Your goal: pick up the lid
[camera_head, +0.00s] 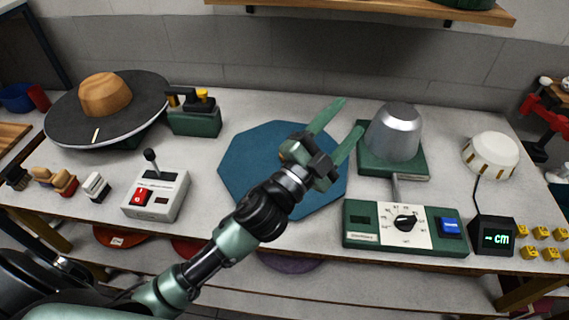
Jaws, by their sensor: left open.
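My left gripper (350,117) is open and empty. It reaches over the blue octagonal mat (245,165), with its fingers pointing up and right. A silver metal dome (395,132) with a flat top sits on a green base (408,160) just right of the fingertips; it looks like the lid of the press. A small gap shows between the fingers and the dome in the picture; I cannot tell the depth. My right gripper is not in view.
A green control box (375,238) with dial stands before the dome. A white round piece (490,155) and a display (492,237) are at right. A wide grey hat form (60,115), a green tool block (194,122) and a switch box (156,195) are at left. A shelf (380,9) hangs above.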

